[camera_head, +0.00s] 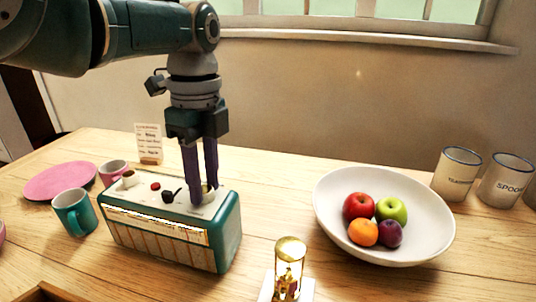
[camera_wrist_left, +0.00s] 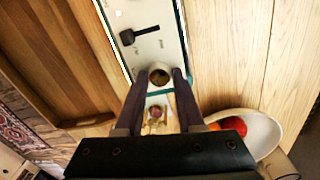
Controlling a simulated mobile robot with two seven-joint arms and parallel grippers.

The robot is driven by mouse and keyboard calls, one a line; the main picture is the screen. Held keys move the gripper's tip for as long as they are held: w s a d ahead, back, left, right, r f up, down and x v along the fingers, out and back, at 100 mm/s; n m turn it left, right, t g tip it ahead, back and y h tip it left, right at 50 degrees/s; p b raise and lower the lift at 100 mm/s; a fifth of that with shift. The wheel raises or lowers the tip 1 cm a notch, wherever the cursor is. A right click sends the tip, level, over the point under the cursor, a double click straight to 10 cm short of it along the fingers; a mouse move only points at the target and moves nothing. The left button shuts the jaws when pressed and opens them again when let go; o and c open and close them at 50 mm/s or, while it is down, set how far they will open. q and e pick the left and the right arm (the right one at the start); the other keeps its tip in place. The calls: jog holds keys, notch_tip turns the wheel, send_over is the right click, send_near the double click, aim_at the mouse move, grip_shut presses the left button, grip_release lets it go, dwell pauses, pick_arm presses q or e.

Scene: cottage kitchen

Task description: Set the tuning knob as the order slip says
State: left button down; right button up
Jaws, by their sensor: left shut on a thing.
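The radio (camera_head: 225,232) is a green box with a pale top and a lit dial strip along its front, standing on the table. My left gripper (camera_head: 203,196) points down at the right end of its top, shut on a round brownish knob (camera_wrist_left: 159,77) between its fingertips. A black pointer-shaped knob (camera_head: 171,195), a red button (camera_head: 155,186) and another small knob (camera_head: 128,178) sit further left on the top. The order slip (camera_head: 149,140) stands in a wooden holder behind the radio; its writing is too small to read. My right gripper is not in view.
A teal mug (camera_head: 74,212), a pink mug (camera_head: 113,171) and a pink plate (camera_head: 60,180) stand left of the radio. A glass-and-gold ornament (camera_head: 290,262) stands in front right. A white fruit bowl (camera_head: 425,240) and two canisters (camera_head: 457,173) are to the right.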

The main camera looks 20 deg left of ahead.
aim_at(208, 186)
pick_arm(q)
jog(key=shift+f+m, duration=0.1)
jog(key=shift+m, duration=0.7)
jog(key=c, duration=0.5)
grip_release()
jog(key=shift+r+p, duration=0.4)
jog(key=shift+r, duration=0.15)
jog(key=r+p, duration=0.1)
jog(key=r, duration=0.2)
jog(key=r+p, duration=0.1)
jog(key=r, duration=0.2)
jog(key=r+p, duration=0.1)
jog(key=r, duration=0.2)
jog(key=shift+w+d, duration=0.1)
jog(key=shift+w, duration=0.15)
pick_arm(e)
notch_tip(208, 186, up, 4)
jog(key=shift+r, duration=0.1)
